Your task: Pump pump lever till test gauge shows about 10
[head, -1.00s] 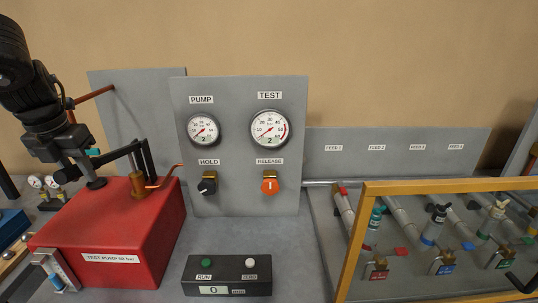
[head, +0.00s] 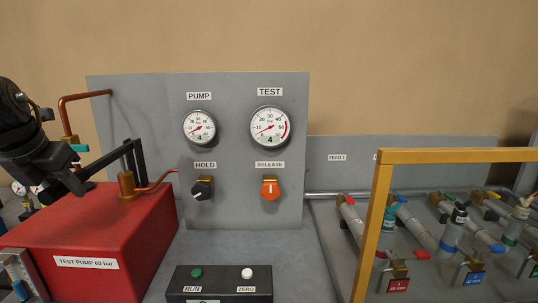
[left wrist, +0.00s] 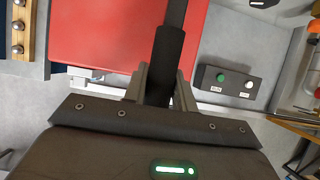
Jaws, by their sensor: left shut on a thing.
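The red test pump (head: 95,235) stands at the left with its black pump lever (head: 118,160) on top, beside a brass fitting. My left gripper (head: 80,182) is shut on the lever, low near the pump. In the left wrist view the lever (left wrist: 166,55) runs between the fingers of my left gripper (left wrist: 160,88). My right gripper is not in view.
A control box (head: 219,283) with RUN and ZERO buttons stands in front of the panel. A yellow frame (head: 372,230) with several feed pipes and valves fills the right. Copper pipes (head: 85,97) rise near the lever.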

